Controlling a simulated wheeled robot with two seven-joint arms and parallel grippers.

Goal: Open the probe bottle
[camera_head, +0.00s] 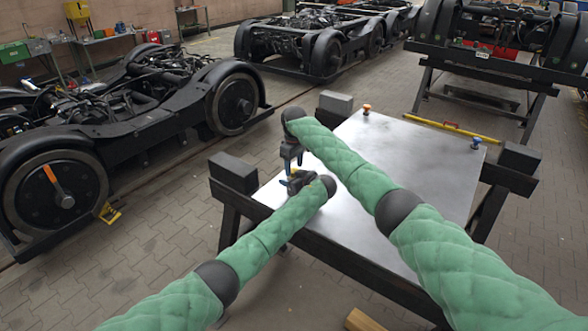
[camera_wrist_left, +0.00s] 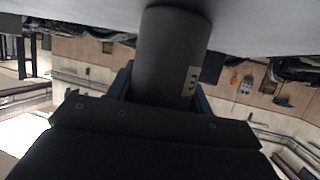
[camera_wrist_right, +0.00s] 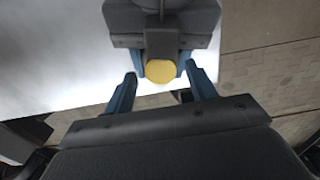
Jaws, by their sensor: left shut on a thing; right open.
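The probe bottle is a dark grey cylinder (camera_wrist_left: 170,55) with a small pale label, seen in the left wrist view. My left gripper (camera_wrist_left: 160,95) is shut on its body, one blue finger on each side. In the right wrist view its round yellow cap (camera_wrist_right: 160,71) faces the camera, with my left gripper behind it. My right gripper (camera_wrist_right: 161,88) is open, its two blue fingers apart on either side of the cap; I see no contact. In the head view my right gripper (camera_head: 291,163) is directly above my left gripper, near the table's left edge; the bottle is mostly hidden there.
The metal-topped table (camera_head: 410,165) is mostly clear. An orange-topped item (camera_head: 366,109), a blue-topped item (camera_head: 476,143) and a yellow bar (camera_head: 450,129) lie at its far side. Dark blocks (camera_head: 233,172) sit at the corners. A bogie (camera_head: 130,115) stands on the left.

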